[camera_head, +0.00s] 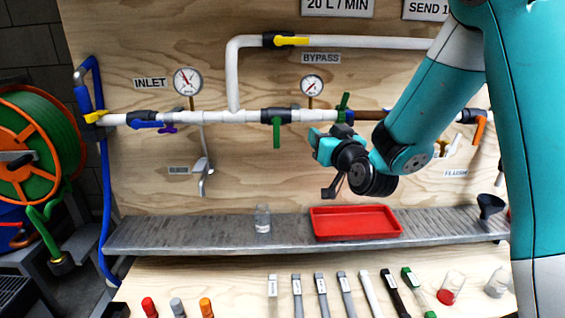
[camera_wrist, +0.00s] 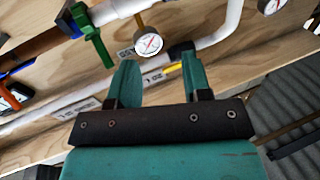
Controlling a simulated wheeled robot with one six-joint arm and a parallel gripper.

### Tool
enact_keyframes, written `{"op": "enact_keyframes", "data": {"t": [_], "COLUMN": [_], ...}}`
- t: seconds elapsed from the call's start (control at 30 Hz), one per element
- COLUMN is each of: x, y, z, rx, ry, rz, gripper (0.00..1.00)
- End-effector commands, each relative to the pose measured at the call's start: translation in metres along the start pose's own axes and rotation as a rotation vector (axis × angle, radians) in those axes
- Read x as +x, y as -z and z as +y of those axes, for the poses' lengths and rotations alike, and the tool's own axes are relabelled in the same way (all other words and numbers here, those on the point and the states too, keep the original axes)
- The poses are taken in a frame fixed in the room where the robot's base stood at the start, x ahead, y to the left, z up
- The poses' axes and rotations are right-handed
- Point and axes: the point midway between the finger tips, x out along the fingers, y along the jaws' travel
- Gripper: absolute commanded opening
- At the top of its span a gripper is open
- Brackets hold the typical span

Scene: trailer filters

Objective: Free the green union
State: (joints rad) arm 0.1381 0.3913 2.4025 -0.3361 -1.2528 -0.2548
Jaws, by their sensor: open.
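An upright green piece (camera_head: 344,107) is on the white pipe, at the left end of a brown pipe section. It also shows beside a dark fitting in the wrist view (camera_wrist: 90,35), upper left. I cannot tell whether it is the union or a valve handle. A second green handle (camera_head: 277,133) hangs down from a dark valve further left. My gripper (camera_head: 318,140) is below and left of the upright green piece in the head view. In the wrist view my gripper (camera_wrist: 160,65) has its two teal fingers apart with nothing between them.
A small gauge (camera_head: 312,85) stands on the pipe near the green piece. The bypass pipe (camera_head: 360,43) runs above. A red tray (camera_head: 355,222) and a clear jar (camera_head: 262,218) rest on the metal shelf (camera_head: 200,235) below. Several tools lie on the bench in front.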

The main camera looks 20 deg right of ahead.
Motion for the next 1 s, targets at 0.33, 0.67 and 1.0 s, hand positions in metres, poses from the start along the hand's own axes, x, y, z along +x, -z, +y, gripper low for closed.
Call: {"op": "enact_keyframes", "data": {"t": [0.33,0.67,1.0], "x": [-0.027,-0.069,-0.089], "y": [-0.001,-0.004,-0.007], "z": [-0.07,-0.117,-0.132], "rx": [0.047,0.053,0.046], "ry": [0.214,0.369,0.424], "rz": [-0.282,-0.526,-0.626], "gripper": [0.45,0.45,0.45]}}
